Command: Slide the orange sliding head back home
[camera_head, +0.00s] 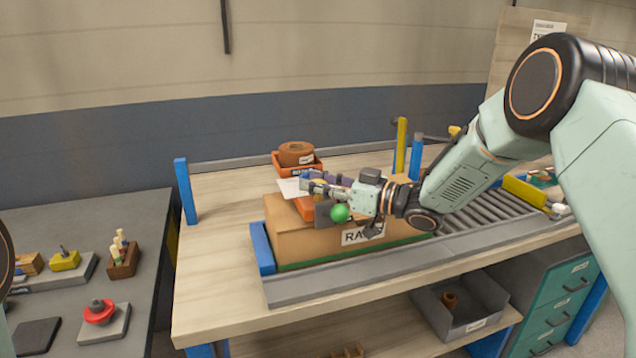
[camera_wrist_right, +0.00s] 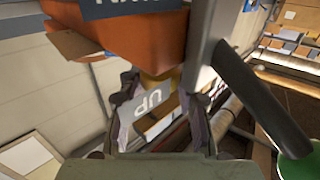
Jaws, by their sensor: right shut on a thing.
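In the head view, an orange body (camera_head: 306,208), which I take for the sliding head, shows behind my right gripper (camera_head: 314,186) over the cardboard box. In the right wrist view, a large orange block (camera_wrist_right: 135,40) with a dark label fills the upper left. My right gripper (camera_wrist_right: 160,112) is shut just below it, around a yellowish part (camera_wrist_right: 157,88) that seems to belong to it. The exact contact is partly hidden. A grey plate marked "UP" (camera_wrist_right: 150,103) shows between the fingers. My left gripper is not in view.
A dark lever (camera_wrist_right: 262,105) with a green knob (camera_head: 340,213) is close beside my right gripper. The cardboard box (camera_head: 300,242) lies below, at the end of a roller conveyor (camera_head: 470,205). An orange bin (camera_head: 318,163) stands behind. The bench's left front is clear.

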